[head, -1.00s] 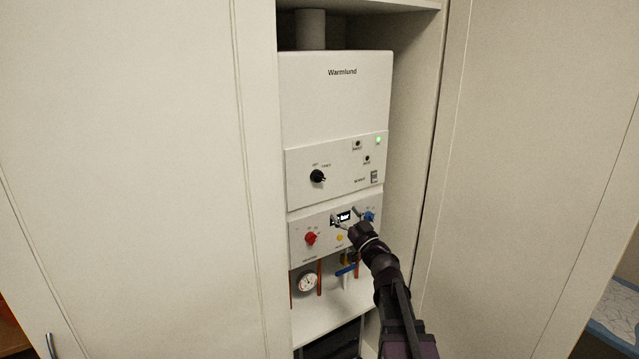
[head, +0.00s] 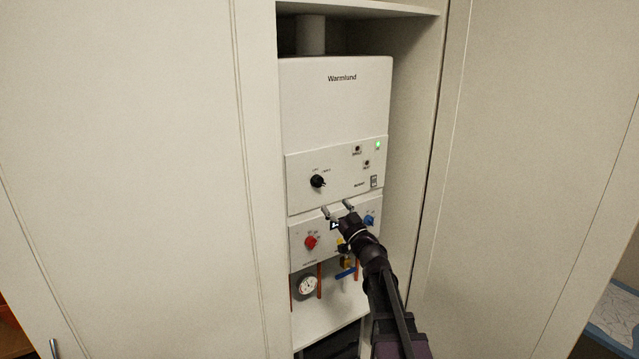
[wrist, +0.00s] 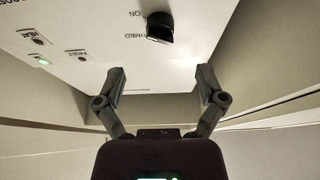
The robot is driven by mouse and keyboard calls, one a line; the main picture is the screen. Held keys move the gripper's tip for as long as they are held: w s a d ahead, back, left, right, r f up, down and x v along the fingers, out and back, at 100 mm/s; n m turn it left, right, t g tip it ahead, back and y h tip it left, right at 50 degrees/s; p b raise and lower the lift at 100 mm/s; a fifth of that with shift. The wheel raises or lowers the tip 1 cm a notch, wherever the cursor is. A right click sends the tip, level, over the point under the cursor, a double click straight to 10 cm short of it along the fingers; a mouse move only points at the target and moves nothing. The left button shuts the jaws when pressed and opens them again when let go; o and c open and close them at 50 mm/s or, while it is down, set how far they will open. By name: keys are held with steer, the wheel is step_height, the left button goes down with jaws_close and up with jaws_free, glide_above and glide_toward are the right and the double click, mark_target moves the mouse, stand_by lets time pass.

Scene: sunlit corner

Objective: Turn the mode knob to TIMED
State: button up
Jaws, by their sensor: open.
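The black mode knob (head: 317,181) is on the left of the white boiler's middle panel. Small labels sit above it; the one to its upper right seems to read TIMED, but the print is too small to be sure, as is the pointer's direction. The knob also shows at the top of the wrist view (wrist: 160,27). My gripper (head: 337,208) is open and empty, below and slightly right of the knob, apart from it. In the wrist view its two fingers (wrist: 160,80) are spread wide, with the knob beyond them.
The boiler (head: 335,110) stands in a narrow cupboard with side walls close by. A red knob (head: 311,242), a blue knob (head: 369,221) and a partly hidden display (head: 334,226) are on the lower panel. A gauge (head: 307,286) and pipes are below. A green light (head: 378,146) glows upper right.

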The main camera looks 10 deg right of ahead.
mark_target(319, 185)
steer(key=p+x, duration=0.3)
steer(key=x, duration=0.6)
steer(key=shift+s, duration=0.1)
steer(key=shift+c, duration=0.2)
steer(key=shift+r, duration=0.1)
steer(key=c, duration=1.1)
